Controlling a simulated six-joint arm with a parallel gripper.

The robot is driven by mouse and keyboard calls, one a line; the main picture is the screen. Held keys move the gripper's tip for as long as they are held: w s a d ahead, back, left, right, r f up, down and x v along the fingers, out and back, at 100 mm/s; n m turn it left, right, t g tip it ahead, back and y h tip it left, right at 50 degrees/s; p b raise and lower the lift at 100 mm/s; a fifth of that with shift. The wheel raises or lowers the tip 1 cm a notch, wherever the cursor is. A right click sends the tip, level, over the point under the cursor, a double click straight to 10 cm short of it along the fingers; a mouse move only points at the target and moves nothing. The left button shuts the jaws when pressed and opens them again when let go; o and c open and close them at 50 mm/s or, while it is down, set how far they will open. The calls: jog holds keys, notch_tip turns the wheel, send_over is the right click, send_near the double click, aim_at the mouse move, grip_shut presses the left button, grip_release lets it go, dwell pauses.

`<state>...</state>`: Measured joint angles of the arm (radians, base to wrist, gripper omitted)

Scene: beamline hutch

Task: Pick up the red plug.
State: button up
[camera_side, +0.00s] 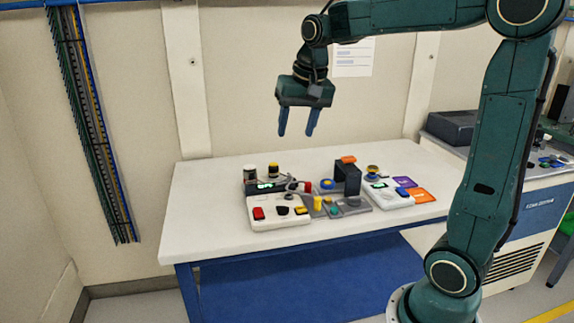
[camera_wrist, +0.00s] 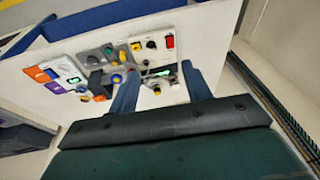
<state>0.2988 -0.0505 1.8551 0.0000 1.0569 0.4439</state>
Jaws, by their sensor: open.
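My gripper (camera_side: 297,132) is open and empty, high above the back left part of the white table, with its blue fingers pointing down. In the wrist view its two fingers (camera_wrist: 160,72) are spread apart. A small red piece (camera_side: 307,187), which looks like the red plug, stands among the devices at the middle of the table, below and slightly right of my gripper. It is too small to make out its shape. A separate red switch (camera_side: 259,213) sits on the white control box (camera_side: 280,224); it also shows in the wrist view (camera_wrist: 169,41).
A dark unit with a green display (camera_side: 265,186) lies behind the white box. A black upright block (camera_side: 347,178), a yellow piece (camera_side: 318,203) and a grey plate (camera_side: 350,207) crowd near the red piece. Orange and purple cards lie right. The table's left side (camera_side: 205,210) is clear.

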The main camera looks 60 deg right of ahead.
jog(key=w+d+f+m+g, duration=0.1)
jog(key=w+d+f+m, duration=0.2)
jog(key=w+d, duration=0.35)
jog(key=m+g+y, duration=0.1)
jog(key=m+g, duration=0.1)
jog(key=m, duration=0.6)
send_over(309, 185)
notch_tip(309, 185, down, 16)
jog(key=shift+w+d+r, duration=0.15)
jog(key=shift+w+d, duration=0.3)
jog(key=shift+f, duration=4.3)
jog(key=shift+s+a+f, duration=0.1)
jog(key=shift+s+f, duration=0.05)
jog(key=shift+f, duration=1.15)
jog(key=shift+s+f, duration=0.1)
jog(key=shift+f, duration=1.2)
